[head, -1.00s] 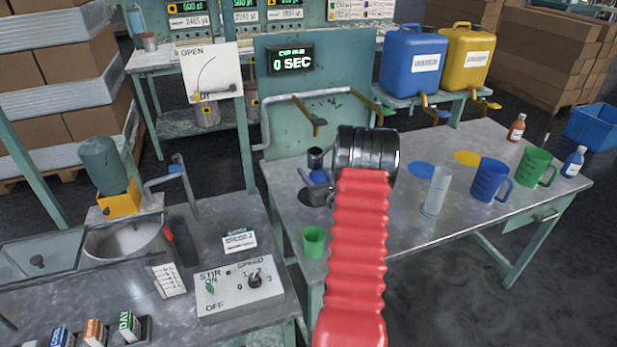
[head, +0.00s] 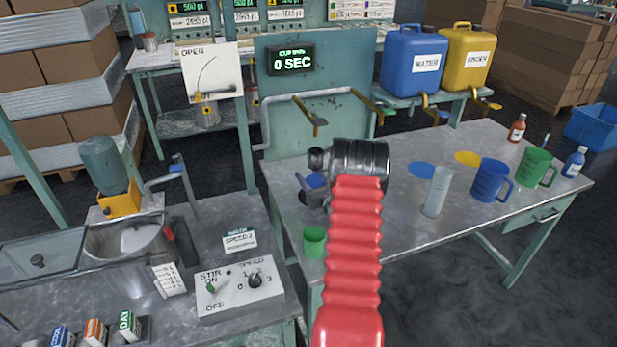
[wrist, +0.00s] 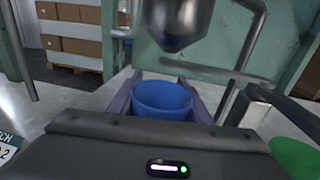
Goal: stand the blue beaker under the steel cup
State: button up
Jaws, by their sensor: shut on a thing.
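The blue beaker (wrist: 162,100) sits between the two purple fingers of my gripper (wrist: 163,108) in the wrist view, upright with its open rim up. My gripper is shut on it. In the head view the beaker (head: 315,181) shows only as a small blue patch at my gripper (head: 312,190), left of my red arm. The steel cup (wrist: 182,22) has a tapered bottom and hangs above and beyond the beaker in the wrist view. I cannot make the cup out in the head view, where my arm blocks part of the area. Whether the beaker touches the bench is unclear.
A clear cylinder (head: 437,192), a blue jug (head: 490,180) and a green jug (head: 538,167) stand right of my arm. A pipe (wrist: 205,70) crosses behind the beaker. The bench's front right is bare.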

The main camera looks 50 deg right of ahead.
jog(key=o, duration=1.1)
jog(key=shift+f, duration=0.1)
jog(key=shift+c, duration=0.2)
jog(key=shift+s, duration=0.1)
jog(key=v, duration=1.2)
